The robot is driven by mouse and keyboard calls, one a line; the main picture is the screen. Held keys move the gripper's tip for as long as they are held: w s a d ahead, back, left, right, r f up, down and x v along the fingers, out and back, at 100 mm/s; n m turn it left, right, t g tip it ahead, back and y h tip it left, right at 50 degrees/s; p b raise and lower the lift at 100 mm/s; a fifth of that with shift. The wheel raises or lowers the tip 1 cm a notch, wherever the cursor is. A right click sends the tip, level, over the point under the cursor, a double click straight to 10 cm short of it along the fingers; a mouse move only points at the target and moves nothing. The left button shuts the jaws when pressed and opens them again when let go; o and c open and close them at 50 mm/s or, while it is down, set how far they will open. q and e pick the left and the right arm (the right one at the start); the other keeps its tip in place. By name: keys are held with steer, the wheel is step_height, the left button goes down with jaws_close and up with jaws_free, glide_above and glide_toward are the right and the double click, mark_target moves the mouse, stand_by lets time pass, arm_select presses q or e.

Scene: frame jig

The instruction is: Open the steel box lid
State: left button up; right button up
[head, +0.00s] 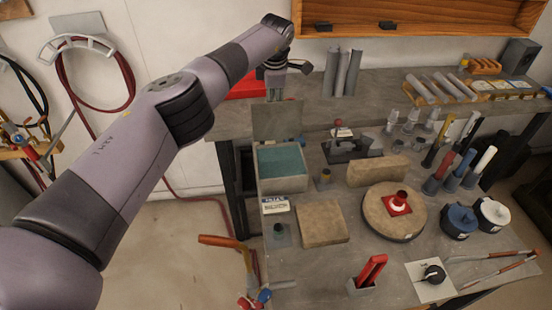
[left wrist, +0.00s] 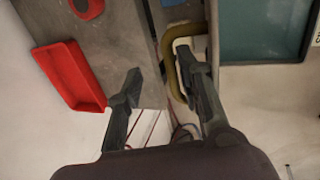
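The steel box (head: 283,184) stands at the left of the bench, its teal inside exposed. Its grey lid (head: 277,122) stands up at the back edge of the box, open. In the left wrist view the teal inside (left wrist: 262,35) is at the top right, and a yellow loop handle (left wrist: 170,75) shows beside the lid's edge. My left gripper (head: 275,96) is above the lid's top edge. In the left wrist view my left gripper (left wrist: 160,90) has its fingers apart. One finger overlaps the handle loop; I cannot tell whether it touches. My right gripper is out of view.
A red tray (head: 244,86) lies on the back bench, left of my gripper; it also shows in the left wrist view (left wrist: 68,76). Grey tubes (head: 343,72) stand at right. A tan block (head: 321,222) and round stone (head: 378,222) occupy the front bench.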

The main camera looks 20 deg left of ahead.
arm_select(q)
steer(key=shift+a+f, duration=0.25)
steer(key=shift+a, duration=0.25)
steer(key=p+v, duration=0.4)
steer(key=v, duration=0.2)
steer(key=shift+d+r+p, duration=0.25)
steer(key=shift+p, duration=0.15)
steer(key=shift+s+r, duration=0.1)
